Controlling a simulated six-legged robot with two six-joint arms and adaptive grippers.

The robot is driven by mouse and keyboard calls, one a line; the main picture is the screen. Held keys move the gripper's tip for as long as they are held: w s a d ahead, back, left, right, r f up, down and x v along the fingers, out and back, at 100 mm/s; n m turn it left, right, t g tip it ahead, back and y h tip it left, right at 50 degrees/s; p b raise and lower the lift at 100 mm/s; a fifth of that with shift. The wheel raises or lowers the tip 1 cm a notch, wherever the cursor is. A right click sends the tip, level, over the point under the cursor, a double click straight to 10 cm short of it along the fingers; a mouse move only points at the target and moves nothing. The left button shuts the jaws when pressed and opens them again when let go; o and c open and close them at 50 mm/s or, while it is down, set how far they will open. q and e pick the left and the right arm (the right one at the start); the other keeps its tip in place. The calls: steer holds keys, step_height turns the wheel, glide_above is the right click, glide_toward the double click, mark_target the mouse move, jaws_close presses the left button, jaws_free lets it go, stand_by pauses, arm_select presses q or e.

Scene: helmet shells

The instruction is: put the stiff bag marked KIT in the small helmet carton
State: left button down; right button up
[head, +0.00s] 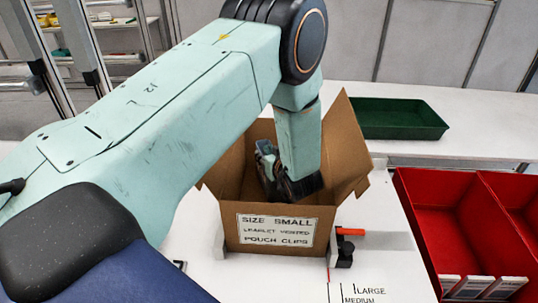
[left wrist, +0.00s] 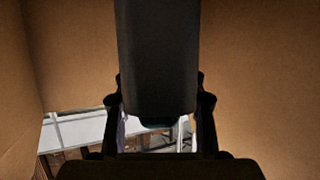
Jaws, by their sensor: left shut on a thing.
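The small helmet carton (head: 232,222) is an open brown box with raised flaps on the white table, its front label reading SIZE SMALL. My left gripper (head: 282,187) reaches down inside it, partly hidden by my own arm and the front wall. In the left wrist view the gripper (left wrist: 160,135) has brown carton walls on both sides. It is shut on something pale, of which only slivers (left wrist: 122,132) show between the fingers. This fits the stiff bag, but no KIT mark can be read. Whether it touches the carton floor is hidden. My right gripper is out of view.
A dark green tray (head: 395,118) lies on the back table. Red bins (head: 430,225) stand at the right. A black clamp with an orange handle (head: 350,232) sits at the carton's front right corner. The white table is clear before the carton, with LARGE and MEDIUM printed there.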

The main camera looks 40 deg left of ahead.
arm_select(q)
steer(key=shift+w, duration=0.3)
steer(key=c, duration=1.2)
jaws_free()
steer(key=shift+d, duration=0.15)
steer(key=o, duration=0.4)
steer(key=shift+s+a+r, duration=0.15)
steer(key=shift+s+a, duration=0.1)
steer(key=shift+s, duration=0.15)
steer(key=v, duration=0.7)
steer(key=shift+w+d, duration=0.15)
steer(key=shift+d, duration=0.15)
